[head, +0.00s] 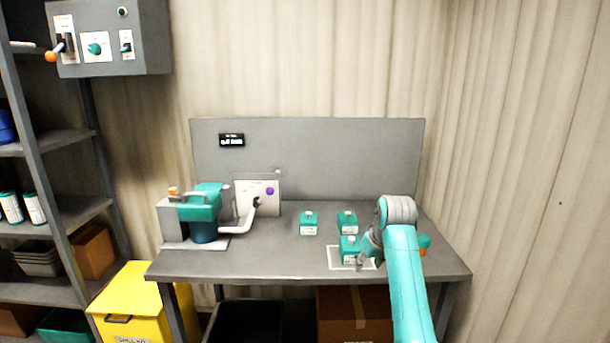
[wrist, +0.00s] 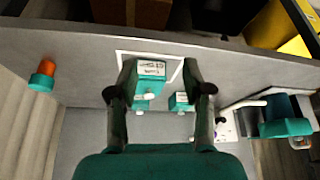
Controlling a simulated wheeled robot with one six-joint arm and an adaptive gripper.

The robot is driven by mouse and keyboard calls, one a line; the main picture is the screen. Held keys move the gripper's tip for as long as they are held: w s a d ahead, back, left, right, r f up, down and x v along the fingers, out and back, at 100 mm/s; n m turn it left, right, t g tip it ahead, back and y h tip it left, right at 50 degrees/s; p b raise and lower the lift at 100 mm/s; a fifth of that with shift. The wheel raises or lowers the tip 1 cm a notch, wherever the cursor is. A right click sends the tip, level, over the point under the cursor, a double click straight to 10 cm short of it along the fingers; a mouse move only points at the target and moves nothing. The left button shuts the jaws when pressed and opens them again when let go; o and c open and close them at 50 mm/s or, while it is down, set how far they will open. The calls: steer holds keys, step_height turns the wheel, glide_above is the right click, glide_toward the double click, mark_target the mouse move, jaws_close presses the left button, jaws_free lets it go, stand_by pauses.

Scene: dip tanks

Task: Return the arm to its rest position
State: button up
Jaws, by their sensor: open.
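My gripper (head: 370,258) is above the right part of the grey workbench (head: 270,262), beside a teal bottle (head: 349,246) with a white label. That bottle stands upright in a white-outlined square (head: 340,266) near the front edge. In the wrist view my gripper's two fingers (wrist: 159,72) are spread apart, and the bottle (wrist: 151,70) shows between them. I cannot tell how much height separates them. Two more teal bottles stand farther back, one behind it (head: 347,221) and one to the left (head: 308,223).
A teal tank device with a bent grey handle (head: 204,215) is at the bench's left. A teal-and-orange item (head: 424,243) is at its right, partly behind my arm. A grey back panel (head: 330,160) closes the rear. A yellow bin (head: 130,300) and shelves stand left.

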steer(key=s+f+t, duration=0.1)
steer(key=s+f, duration=0.4)
steer(key=f, duration=0.6)
steer(key=s+f+t, duration=0.1)
steer(key=s+f, duration=0.4)
steer(key=f, duration=0.6)
steer(key=s+f+m+t, duration=0.1)
steer(key=s+f+t, duration=0.1)
steer(key=s+f, duration=0.6)
steer(key=s+f+m+t, duration=0.1)
steer(key=s+f, duration=0.3)
steer(key=s, duration=0.9)
steer(key=s+d+r+t+h, duration=0.1)
steer(key=s+r, duration=0.2)
steer(key=s, duration=0.8)
steer(key=s+r+t, duration=0.2)
steer(key=s, duration=0.9)
steer(key=s+r+t, duration=0.2)
steer(key=s+r, duration=1.2)
steer(key=r, duration=0.2)
steer(key=shift+s+m, duration=0.25)
steer(key=shift+m, duration=0.05)
steer(key=shift+d, duration=0.1)
